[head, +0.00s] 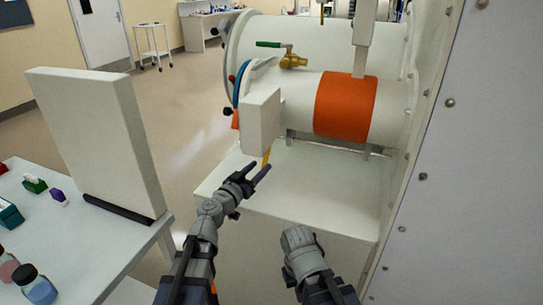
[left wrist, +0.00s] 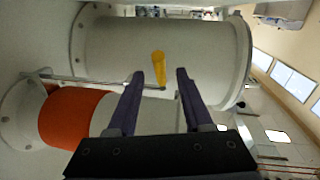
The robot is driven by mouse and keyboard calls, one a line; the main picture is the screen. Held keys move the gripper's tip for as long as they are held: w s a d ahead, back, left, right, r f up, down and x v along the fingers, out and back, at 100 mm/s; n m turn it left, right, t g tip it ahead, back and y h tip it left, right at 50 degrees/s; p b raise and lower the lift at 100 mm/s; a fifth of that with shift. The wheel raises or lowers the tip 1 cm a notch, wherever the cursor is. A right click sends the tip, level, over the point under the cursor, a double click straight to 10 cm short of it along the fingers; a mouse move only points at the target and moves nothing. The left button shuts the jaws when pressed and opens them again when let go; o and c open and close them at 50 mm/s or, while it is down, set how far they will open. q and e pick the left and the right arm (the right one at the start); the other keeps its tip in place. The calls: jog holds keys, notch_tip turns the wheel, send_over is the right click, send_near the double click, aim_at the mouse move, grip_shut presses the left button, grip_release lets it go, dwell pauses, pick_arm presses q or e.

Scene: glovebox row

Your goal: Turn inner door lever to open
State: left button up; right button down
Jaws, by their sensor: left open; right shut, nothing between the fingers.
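The yellow lever (head: 266,158) shows as a short strip below a white block (head: 262,120) at the end of the small white cylinder with an orange band (head: 345,105). In the left wrist view the lever (left wrist: 159,70) stands between the fingertips, in front of a white cylinder (left wrist: 125,45). My left gripper (head: 261,168) is open, with one finger on each side of the lever in that view (left wrist: 160,74). I cannot tell whether either finger touches it. My right arm reaches up at the lower middle of the head view, but its gripper fingers are hidden.
A green-handled brass valve (head: 292,60) sits above the small cylinder. A pale shelf (head: 310,190) lies below it. A riveted wall (head: 460,160) closes off the right. A table with bottles (head: 90,240) and an upright white panel (head: 95,140) stands left. Floor between is clear.

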aim_at(267, 160)
pick_arm(q)
jog(key=x, duration=0.7)
jog(key=shift+w+d, duration=0.15)
jog(key=shift+w, duration=0.2)
jog(key=shift+c, duration=0.3)
grip_shut()
dwell(0.8)
